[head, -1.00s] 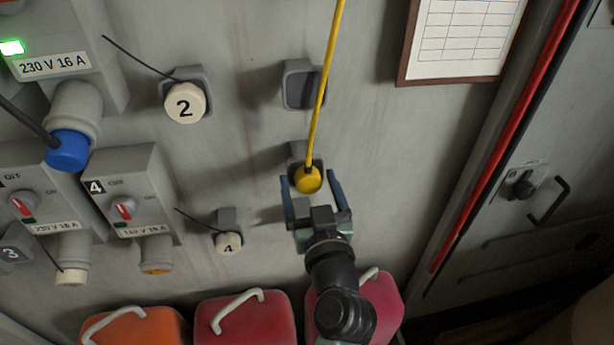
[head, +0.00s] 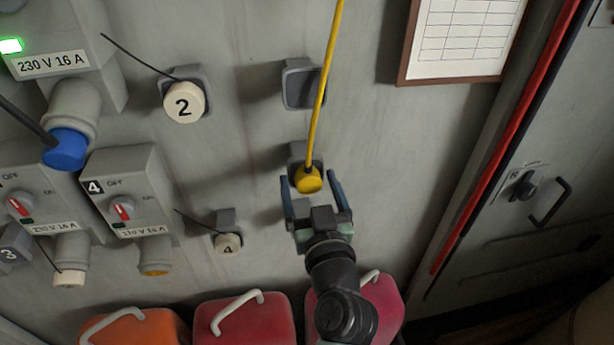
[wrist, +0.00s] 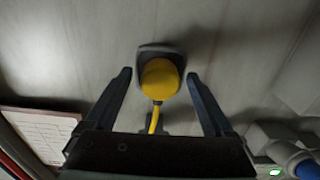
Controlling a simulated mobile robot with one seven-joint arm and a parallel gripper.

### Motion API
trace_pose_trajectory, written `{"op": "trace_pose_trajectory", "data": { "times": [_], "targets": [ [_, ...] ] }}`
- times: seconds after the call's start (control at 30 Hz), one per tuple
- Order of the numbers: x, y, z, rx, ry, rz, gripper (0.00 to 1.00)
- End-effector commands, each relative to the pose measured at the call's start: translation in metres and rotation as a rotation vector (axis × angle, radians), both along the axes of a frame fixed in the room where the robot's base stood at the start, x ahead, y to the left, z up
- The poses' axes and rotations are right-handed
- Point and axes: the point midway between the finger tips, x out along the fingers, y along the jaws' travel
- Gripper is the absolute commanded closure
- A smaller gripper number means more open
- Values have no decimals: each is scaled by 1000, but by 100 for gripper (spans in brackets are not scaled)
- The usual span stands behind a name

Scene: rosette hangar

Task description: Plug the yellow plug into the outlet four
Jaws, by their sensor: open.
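The yellow plug (head: 308,181) sits in a grey holder on the wall, with its yellow cable running up out of the head view. My gripper (head: 312,187) is open, with one finger on each side of the plug and a gap to each. In the wrist view the plug (wrist: 159,79) lies between the two spread fingers (wrist: 160,85), in front of its grey holder (wrist: 172,50). Outlet four (head: 125,205) is the grey box marked 4 at the left, with a red switch and a yellow-rimmed socket (head: 155,268) underneath.
A blue plug (head: 66,150) is in the outlet above left. White caps marked 2 (head: 184,103) and 4 (head: 228,243) hang on holders between. An empty holder (head: 302,86) is above the plug. Orange (head: 135,328) and red cases (head: 243,325) stand below. A framed chart (head: 462,40) hangs at right.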

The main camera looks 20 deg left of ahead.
Motion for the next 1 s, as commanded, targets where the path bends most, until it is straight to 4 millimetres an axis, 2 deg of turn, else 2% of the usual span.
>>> {"op": "trace_pose_trajectory", "data": {
  "times": [0.67, 1.0],
  "targets": [
    [0, 0, 0, 0, 0, 0, 14],
    [0, 0, 0, 1, 1, 0, 76]
  ]
}}
